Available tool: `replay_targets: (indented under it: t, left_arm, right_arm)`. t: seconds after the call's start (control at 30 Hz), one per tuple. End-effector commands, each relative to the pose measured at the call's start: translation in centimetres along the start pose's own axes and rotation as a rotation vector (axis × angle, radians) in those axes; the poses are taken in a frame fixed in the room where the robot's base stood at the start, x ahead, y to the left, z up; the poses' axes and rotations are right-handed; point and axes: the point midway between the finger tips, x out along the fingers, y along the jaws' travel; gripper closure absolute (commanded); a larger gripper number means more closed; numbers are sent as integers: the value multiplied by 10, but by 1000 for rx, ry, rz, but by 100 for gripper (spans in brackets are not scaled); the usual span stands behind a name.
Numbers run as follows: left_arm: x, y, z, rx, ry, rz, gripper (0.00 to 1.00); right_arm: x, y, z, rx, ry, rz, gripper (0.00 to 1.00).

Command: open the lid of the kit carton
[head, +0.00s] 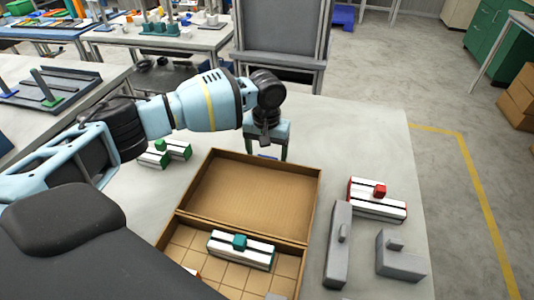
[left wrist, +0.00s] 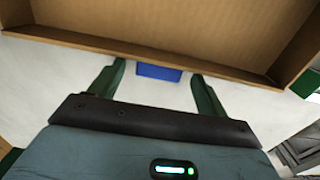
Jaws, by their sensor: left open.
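The brown kit carton (head: 288,265) stands open on the table, with a grid of compartments inside. Its lid (head: 245,190) is swung back to the far side, inner face showing; I cannot tell if it lies fully flat. The lid also fills the top of the left wrist view (left wrist: 190,28). A blue tab (left wrist: 158,72) sits at the lid's far edge. My left gripper (head: 267,152) is just beyond that edge, open, its fingers on either side of the tab with gaps showing. My right gripper is not in view.
A silver block with a teal knob (head: 240,252) lies in the carton. A red-knobbed block (head: 376,207) and grey blocks (head: 338,250) (head: 402,262) stand to the right. Green-knobbed pieces (head: 178,150) are left of the lid. The table's far right is clear.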

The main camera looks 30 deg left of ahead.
Motion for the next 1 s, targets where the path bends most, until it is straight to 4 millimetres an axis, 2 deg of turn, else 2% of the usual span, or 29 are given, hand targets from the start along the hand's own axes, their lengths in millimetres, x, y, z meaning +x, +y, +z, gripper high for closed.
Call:
replay_targets:
  t: [0.1,0.37,0.83,0.87,1.0]
  left_arm:
    - [6,0,0,0,-1,-1,24]
    - [7,0,0,0,0,0,24]
    - [6,0,0,0,0,0,84]
    - [6,0,0,0,0,0,87]
    - [6,0,-1,0,3,0,87]
  right_arm:
    - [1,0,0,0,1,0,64]
    - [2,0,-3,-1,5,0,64]
    - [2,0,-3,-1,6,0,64]
    - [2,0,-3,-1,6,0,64]
    - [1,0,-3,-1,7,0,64]
